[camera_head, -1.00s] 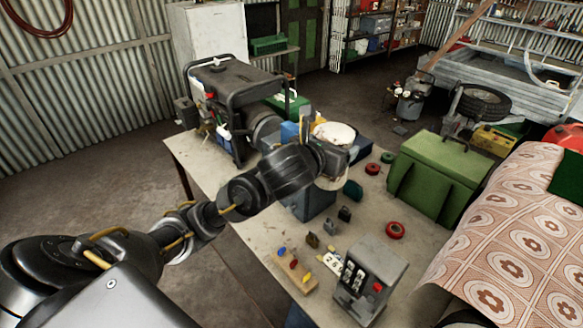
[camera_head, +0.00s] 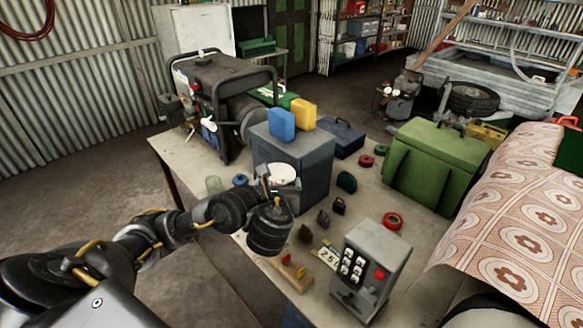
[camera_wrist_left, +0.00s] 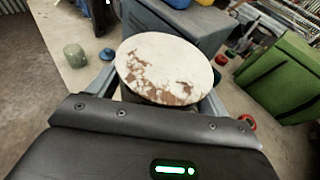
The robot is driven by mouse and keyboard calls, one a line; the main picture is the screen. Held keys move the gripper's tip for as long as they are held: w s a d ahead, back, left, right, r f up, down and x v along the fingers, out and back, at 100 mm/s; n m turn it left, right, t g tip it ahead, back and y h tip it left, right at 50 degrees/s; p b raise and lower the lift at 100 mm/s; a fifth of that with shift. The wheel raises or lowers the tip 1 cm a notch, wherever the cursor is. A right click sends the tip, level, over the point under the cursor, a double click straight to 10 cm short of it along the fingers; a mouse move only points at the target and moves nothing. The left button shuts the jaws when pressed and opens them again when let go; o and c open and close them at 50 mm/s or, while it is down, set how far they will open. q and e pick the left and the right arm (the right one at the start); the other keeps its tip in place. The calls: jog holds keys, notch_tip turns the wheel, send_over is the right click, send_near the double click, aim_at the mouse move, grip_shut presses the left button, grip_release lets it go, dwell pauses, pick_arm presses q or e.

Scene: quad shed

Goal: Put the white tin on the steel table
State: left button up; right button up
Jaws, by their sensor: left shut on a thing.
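The white tin (camera_head: 284,173) has a round pale lid with brown rust patches, seen clearly in the left wrist view (camera_wrist_left: 165,65). My left gripper (camera_head: 272,183) is shut on it, with a finger on each side in the wrist view. The tin is in front of the grey-blue metal box, over the near left part of the pale-topped table (camera_head: 375,193). My wrist hides most of the tin's side in the head view. Whether the table is steel is hard to tell. My right gripper is not in view.
The grey-blue box (camera_head: 318,167) carries a blue block (camera_head: 282,124) and a yellow block (camera_head: 303,114). A generator (camera_head: 215,90) stands behind left, a green case (camera_head: 432,165) at right, a grey keypad box (camera_head: 368,265) in front. Small locks and tape rolls lie between.

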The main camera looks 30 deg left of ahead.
pick_arm(q)
jog(key=w+a+f+b, duration=0.2)
jog(key=a+f+b, duration=1)
jog(key=a+f, duration=0.1)
jog(key=shift+w+a, duration=0.25)
jog(key=shift+a, duration=0.1)
jog(key=o, duration=1.2)
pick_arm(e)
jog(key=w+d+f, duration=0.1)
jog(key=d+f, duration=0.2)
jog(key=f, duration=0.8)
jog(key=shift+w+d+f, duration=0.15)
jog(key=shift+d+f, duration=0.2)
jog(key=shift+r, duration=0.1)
